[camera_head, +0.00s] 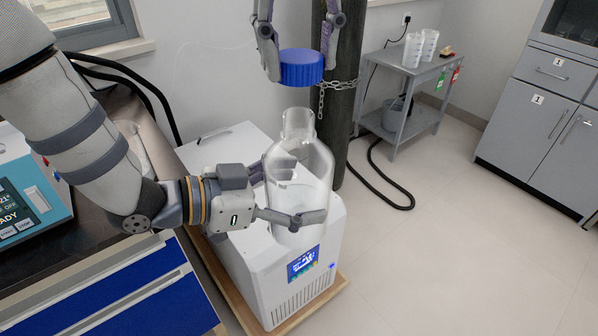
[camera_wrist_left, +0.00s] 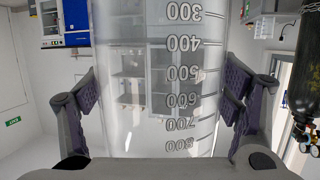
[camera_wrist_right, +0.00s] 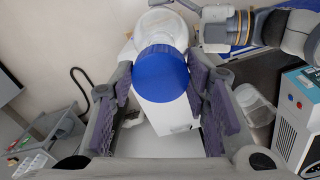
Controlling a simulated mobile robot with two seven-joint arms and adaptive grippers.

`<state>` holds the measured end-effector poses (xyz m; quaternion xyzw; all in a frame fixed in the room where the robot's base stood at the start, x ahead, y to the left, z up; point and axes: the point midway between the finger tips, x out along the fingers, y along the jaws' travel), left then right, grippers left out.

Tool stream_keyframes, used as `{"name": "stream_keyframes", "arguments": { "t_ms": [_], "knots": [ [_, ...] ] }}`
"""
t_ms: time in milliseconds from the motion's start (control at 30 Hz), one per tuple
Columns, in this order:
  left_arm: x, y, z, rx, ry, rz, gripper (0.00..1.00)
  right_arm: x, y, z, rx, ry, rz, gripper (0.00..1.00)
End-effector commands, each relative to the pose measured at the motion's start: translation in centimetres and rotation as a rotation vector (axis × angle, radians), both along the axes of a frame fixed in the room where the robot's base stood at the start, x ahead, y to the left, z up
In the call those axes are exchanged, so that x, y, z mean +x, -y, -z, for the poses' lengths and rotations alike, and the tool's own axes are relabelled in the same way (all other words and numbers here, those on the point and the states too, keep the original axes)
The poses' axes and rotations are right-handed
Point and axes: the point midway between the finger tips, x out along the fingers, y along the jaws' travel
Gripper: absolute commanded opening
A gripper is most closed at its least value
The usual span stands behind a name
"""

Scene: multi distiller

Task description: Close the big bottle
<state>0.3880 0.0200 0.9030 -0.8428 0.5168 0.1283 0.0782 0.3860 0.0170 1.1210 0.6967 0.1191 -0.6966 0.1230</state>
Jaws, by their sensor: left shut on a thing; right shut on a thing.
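The big bottle (camera_head: 299,165) is clear, with an open neck. It stands upright on the white machine in the head view, and its graduated wall (camera_wrist_left: 160,90) fills the middle of the left wrist view. My left gripper (camera_head: 305,219) is shut around the lower body of the bottle. The blue cap (camera_head: 301,69) is held by my right gripper (camera_head: 299,55) above the bottle's neck, with a gap between them. The cap (camera_wrist_right: 160,75) also shows between the right gripper's fingers in the right wrist view, with the bottle's pale body behind it.
The white machine (camera_head: 318,268) with a small screen stands on a wooden board. A dark cylinder (camera_head: 343,100) with a chain stands close behind the bottle. A teal device (camera_head: 28,195) sits on the bench at left. A grey side table (camera_head: 408,68) stands at the back, and the floor at right is clear.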

Motion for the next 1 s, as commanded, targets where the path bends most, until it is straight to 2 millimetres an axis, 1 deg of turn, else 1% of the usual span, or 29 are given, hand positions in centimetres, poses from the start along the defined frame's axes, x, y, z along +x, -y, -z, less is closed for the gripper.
{"name": "stream_keyframes", "arguments": {
  "t_ms": [33,200,333,500,1000],
  "knots": [
    [0.1,0.1,-0.3,-0.005,0.006,0.000,0.22,-0.1,0.0,0.4,-0.001,-0.001,-0.001,0.29],
    [0.1,0.1,-0.3,-0.005,0.006,0.000,0.22,-0.1,0.0,2.2,0.000,-0.001,-0.002,0.29],
    [0.1,0.1,-0.3,-0.004,0.007,0.000,0.22,-0.1,0.0,3.1,0.000,0.001,-0.003,0.29],
    [0.1,0.1,-0.3,-0.004,0.007,0.000,0.22,-0.1,0.0,3.4,0.002,0.002,-0.003,0.29],
    [0.1,0.1,-0.3,-0.004,0.007,0.000,0.22,-0.3,0.0,3.3,-0.014,0.017,-0.003,0.29]
  ]
}}
